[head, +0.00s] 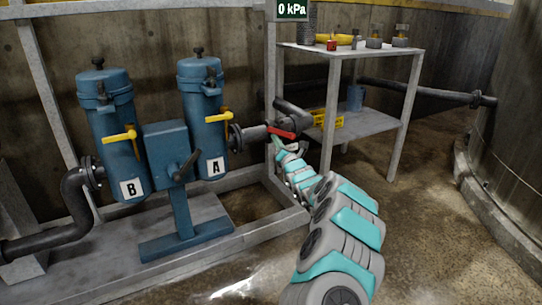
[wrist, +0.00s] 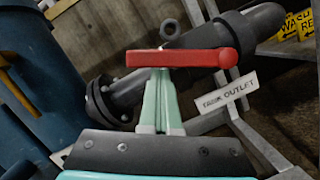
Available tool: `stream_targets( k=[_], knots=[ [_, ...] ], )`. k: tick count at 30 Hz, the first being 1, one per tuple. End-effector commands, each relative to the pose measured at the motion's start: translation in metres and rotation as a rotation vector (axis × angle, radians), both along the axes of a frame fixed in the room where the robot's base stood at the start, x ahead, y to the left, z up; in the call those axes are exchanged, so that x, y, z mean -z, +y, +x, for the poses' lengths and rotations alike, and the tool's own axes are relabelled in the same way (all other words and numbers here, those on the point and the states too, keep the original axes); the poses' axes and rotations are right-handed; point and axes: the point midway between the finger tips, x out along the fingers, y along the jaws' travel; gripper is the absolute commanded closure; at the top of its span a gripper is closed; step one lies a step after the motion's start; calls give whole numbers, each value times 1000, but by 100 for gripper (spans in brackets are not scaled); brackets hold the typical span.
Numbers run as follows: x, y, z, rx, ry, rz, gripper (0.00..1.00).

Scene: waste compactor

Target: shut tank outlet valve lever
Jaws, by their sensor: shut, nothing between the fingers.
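The red tank outlet valve lever (head: 283,133) sits on the dark pipe right of filter A. In the wrist view the red lever (wrist: 190,58) lies level across the picture, at an angle to the slanting pipe (wrist: 130,88). My gripper (wrist: 161,74) is shut and empty. Its pale green fingers point at the lever, and their tips meet its lower edge left of the middle; I cannot tell whether they touch. In the head view my gripper (head: 277,142) is just below the lever. The white "TANK OUTLET" label (wrist: 228,92) is right of the fingers.
Blue filters A (head: 203,105) and B (head: 110,130) with yellow handles stand at left on a grey frame. A grey shelf (head: 345,52) stands behind on the right. A large tank (head: 510,130) is at far right. Open floor lies between.

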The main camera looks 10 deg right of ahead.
Motion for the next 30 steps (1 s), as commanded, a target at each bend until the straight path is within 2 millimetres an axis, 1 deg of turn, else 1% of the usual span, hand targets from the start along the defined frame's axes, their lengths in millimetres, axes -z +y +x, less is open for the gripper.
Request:
stream_targets(
  k=[1,3,7,13,21,30],
  knots=[
    [-10,-2,0,2,0,43,100],
    [-17,-5,1,3,20,103,100],
    [-26,-8,2,3,53,206,100],
    [-34,-14,3,3,99,332,100],
    [-41,-18,5,3,99,332,100],
    [-42,-21,5,4,100,332,100]
  ],
)
